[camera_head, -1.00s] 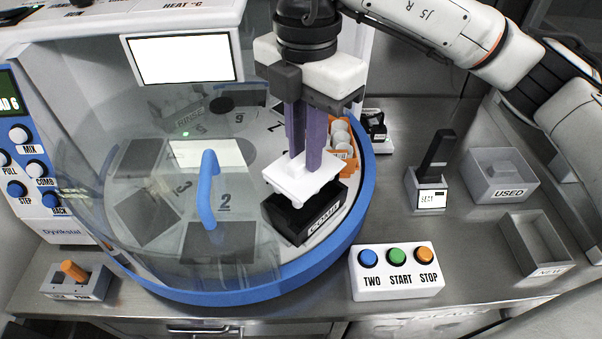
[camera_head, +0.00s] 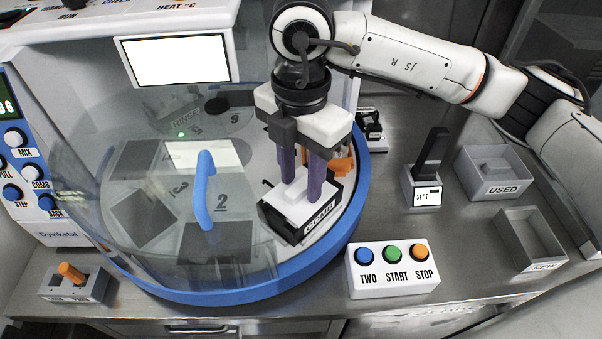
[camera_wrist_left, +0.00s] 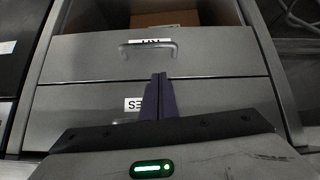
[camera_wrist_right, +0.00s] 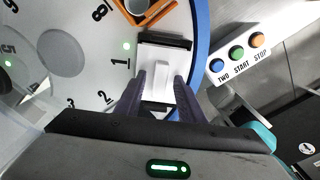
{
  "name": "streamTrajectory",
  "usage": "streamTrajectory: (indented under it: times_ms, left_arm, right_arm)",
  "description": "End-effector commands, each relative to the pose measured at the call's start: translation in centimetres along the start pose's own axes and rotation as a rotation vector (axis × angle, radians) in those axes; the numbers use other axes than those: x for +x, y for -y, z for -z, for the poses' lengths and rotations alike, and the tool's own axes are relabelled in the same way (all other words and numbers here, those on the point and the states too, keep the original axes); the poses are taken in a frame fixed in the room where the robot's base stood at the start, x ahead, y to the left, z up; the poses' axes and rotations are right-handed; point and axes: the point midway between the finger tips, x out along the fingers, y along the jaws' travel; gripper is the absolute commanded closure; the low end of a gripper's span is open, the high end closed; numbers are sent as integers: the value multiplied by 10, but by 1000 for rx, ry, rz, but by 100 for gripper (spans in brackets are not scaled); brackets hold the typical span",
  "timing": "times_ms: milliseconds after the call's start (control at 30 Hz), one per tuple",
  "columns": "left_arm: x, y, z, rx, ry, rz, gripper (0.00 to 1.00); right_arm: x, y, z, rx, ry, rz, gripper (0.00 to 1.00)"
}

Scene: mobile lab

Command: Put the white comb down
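In the right wrist view the fingers stand apart with a gap around the grip, so the gripper is open. My left gripper (camera_wrist_left: 158,95) is shut and empty in front of grey drawers; it is outside the head view.
A clear cover with a blue handle (camera_head: 204,190) stands left of the holder. An orange rack (camera_head: 341,163) is behind it. A button box (camera_head: 392,270) is at the right front, and trays marked USED (camera_head: 497,173) and NEW (camera_head: 532,240) are farther right.

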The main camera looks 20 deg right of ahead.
Motion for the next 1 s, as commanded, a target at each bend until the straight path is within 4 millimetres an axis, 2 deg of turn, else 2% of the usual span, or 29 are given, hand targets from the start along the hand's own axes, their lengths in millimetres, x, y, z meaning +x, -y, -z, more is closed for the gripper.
streamTrajectory:
  times_ms: [367, 467, 800, 1000]
  left_arm:
    - [-2, 0, -1, -1, 4, 0, 100]
    - [-2, -1, -3, -2, 7, 0, 100]
    - [0, 0, -7, -2, 10, 0, 100]
    - [-1, 0, -6, -2, 11, 0, 100]
  right_arm:
    - [-7, -1, 0, 0, 0, -2, 65]
    - [-21, -1, 0, 0, 1, -4, 65]
    - [-93, -1, 0, -1, 2, -4, 65]
    - [-118, -1, 0, 0, 2, -1, 65]
